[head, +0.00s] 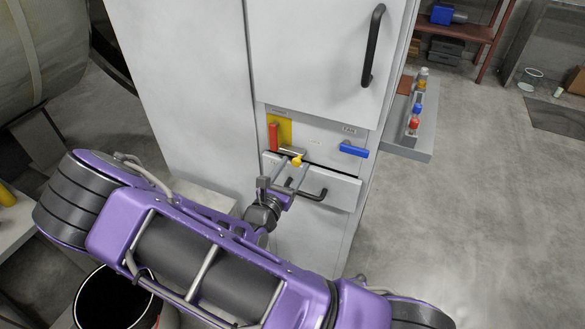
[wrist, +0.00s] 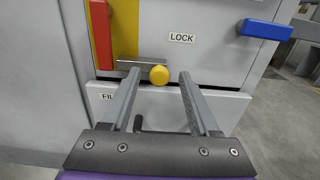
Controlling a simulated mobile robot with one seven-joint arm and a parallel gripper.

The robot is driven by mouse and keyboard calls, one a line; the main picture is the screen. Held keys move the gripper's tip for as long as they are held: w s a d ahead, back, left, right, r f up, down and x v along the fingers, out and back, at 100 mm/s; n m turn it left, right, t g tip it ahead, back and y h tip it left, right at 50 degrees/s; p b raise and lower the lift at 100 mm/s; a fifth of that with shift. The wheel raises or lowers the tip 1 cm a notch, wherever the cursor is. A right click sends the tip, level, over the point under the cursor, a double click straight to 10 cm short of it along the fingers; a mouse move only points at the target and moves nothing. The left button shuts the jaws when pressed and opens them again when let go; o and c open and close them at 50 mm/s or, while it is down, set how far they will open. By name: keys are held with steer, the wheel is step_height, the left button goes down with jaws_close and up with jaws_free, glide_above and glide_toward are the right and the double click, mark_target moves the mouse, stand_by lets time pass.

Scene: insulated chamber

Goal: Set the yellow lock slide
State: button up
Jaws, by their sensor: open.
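The yellow lock slide has a round yellow knob (wrist: 159,75) at the right end of a metal bar, below the LOCK label (wrist: 182,38). The knob also shows in the head view (head: 296,161). My gripper (wrist: 157,75) is open, with one finger on each side of the knob in the wrist view. It points at the panel, and the knob appears between the fingertips. I cannot tell how far the fingertips are from the panel. In the head view my gripper (head: 290,172) is in front of the cabinet, close to the knob.
A red handle (wrist: 101,34) on a yellow plate (wrist: 125,30) is left of the knob. A blue handle (wrist: 266,29) is to the right. Below is a drawer front (head: 335,185) with a dark handle. A side shelf (head: 410,140) holds small bottles.

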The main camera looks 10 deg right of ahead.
steer(key=shift+w, duration=0.1)
jaws_close()
stand_by(0.3)
stand_by(1.1)
